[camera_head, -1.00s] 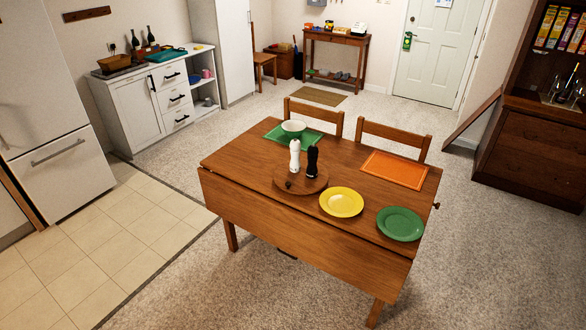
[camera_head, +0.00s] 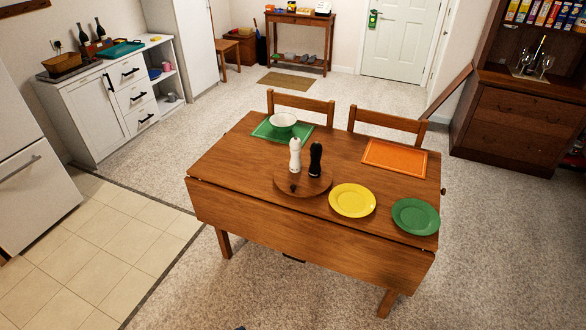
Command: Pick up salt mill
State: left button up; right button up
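A white mill (camera_head: 295,155) and a black mill (camera_head: 315,160) stand upright side by side on a round wooden board (camera_head: 302,188) near the middle of the wooden table (camera_head: 235,165). The white one looks like the salt mill, though no label can be read. A small dark knob-like thing shows at the board's front edge. Neither of my grippers can be made out in the head view.
A yellow plate (camera_head: 352,200), a green plate (camera_head: 416,216), an orange placemat (camera_head: 394,158) and a white bowl (camera_head: 282,122) on a green placemat (camera_head: 262,131) are on the table. Two chairs (camera_head: 300,104) stand behind it. The carpet left of and before the table is clear.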

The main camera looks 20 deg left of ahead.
aim_at(295, 162)
jog(key=i+j, duration=0.1)
jog(key=j, duration=0.8)
jog(key=i+j+z, duration=0.15)
jog(key=j, duration=0.75)
